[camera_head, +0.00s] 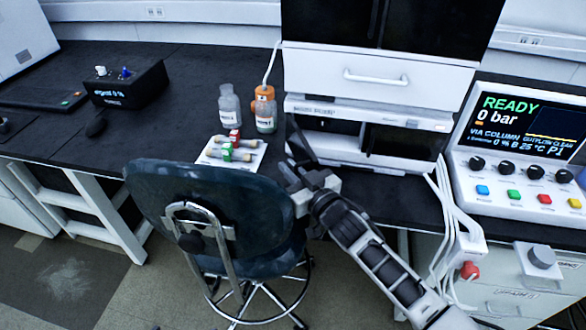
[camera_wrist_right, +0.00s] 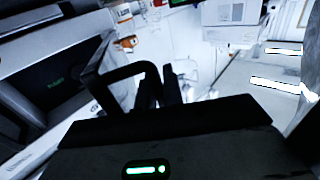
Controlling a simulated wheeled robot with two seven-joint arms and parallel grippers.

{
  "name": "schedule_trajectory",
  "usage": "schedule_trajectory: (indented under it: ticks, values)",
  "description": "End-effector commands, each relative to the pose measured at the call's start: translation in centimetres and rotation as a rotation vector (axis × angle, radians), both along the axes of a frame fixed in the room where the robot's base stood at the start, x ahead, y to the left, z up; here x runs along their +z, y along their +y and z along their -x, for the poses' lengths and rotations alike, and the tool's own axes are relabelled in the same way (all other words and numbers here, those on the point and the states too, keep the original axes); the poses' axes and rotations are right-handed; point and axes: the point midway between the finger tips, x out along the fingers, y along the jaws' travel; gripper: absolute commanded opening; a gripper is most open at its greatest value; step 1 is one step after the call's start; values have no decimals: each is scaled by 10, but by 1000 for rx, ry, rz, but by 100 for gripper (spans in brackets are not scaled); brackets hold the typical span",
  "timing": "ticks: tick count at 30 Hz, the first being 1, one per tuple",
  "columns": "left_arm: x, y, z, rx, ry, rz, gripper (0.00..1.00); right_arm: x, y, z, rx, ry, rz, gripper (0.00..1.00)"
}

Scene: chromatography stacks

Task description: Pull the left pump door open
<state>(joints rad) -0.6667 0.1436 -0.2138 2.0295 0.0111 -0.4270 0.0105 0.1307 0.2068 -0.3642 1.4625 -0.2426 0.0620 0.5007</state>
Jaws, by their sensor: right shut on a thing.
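The white pump module (camera_head: 365,110) stands in the stack on the bench, under a white drawer front. It has dark areas on its left and right sides. My right gripper (camera_head: 304,172) is at its lower left front corner. In the right wrist view, the fingers of my right gripper (camera_wrist_right: 160,90) are shut on a black loop-shaped handle (camera_wrist_right: 128,72). Beside the handle is a dark panel (camera_wrist_right: 50,88) with small green text. In the head view the gripper and a dark upright part hide the handle; how far the door stands open is unclear. My left gripper is not in view.
A dark chair (camera_head: 215,205) stands close to the left of my right gripper. Bottles (camera_head: 230,105) and a white tray of small columns (camera_head: 232,153) lie left of the stack. A control panel (camera_head: 520,150) with tubing beside it stands at right.

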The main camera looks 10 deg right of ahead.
Motion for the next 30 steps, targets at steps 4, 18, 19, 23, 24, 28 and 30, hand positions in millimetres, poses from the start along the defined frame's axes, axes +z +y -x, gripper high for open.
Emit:
schedule_trajectory:
  ticks: [4, 18, 19, 23, 24, 28, 30]
  values:
    - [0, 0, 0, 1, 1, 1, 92, 2, -2, -2, -4, -3, 0, 11]
    - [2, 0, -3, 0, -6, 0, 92, 0, -6, 11, -3, 1, 1, 18]
    - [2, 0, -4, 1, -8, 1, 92, -1, -8, 15, -3, 1, 1, 18]
    - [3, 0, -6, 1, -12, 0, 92, -1, -17, 41, -2, 2, 2, 18]
    - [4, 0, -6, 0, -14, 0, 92, -1, -20, 51, -2, 2, 1, 18]
    - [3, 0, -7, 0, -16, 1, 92, -1, -32, 81, -2, 2, 2, 18]
    - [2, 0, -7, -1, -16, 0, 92, -1, -38, 97, -2, 1, 1, 18]
